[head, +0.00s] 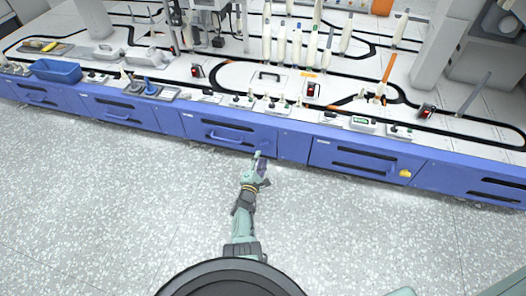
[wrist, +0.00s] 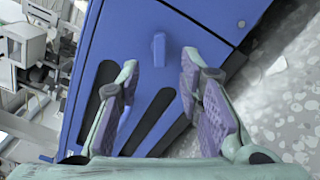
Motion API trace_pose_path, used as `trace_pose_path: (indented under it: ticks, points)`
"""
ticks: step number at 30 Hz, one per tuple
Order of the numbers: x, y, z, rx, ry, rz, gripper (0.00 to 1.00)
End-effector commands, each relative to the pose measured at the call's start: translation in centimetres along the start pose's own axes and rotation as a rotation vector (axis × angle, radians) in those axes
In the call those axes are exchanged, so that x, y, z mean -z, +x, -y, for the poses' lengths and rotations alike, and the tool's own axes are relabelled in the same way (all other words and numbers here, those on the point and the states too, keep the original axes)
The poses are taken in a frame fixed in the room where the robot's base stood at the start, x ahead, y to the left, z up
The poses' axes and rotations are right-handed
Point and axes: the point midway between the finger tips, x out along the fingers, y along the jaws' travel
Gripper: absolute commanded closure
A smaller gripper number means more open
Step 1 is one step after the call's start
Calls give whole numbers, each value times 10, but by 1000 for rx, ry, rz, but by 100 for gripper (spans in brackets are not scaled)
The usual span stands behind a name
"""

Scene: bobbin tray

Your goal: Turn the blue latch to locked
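In the wrist view, the blue latch (wrist: 159,48) is a small upright tab standing out from the blue drawer front (wrist: 205,25). In the head view I cannot make it out; my gripper is in front of that area. My gripper (wrist: 160,62) is open, with its two padded fingertips apart, one on each side of the latch in the picture. The fingers look clear of it, though the remaining depth is hard to judge. In the head view, my gripper (head: 259,156) is at the lower right of the middle drawer (head: 205,132).
The drawer's bar handle (head: 231,138) is left of my gripper. A yellow latch (head: 405,173) sits on the drawer to the right. The bench top above carries a blue bin (head: 55,71), bobbins and red switches (head: 312,90). The speckled floor (head: 120,210) is clear.

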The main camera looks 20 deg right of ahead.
Motion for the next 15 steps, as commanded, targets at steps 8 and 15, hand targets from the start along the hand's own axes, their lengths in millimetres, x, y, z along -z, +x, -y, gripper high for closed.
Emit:
trace_pose_path:
  ticks: [8,15]
  points:
    - [3,52,5,-2,2,0,67]
    - [2,70,1,-1,1,-2,67]
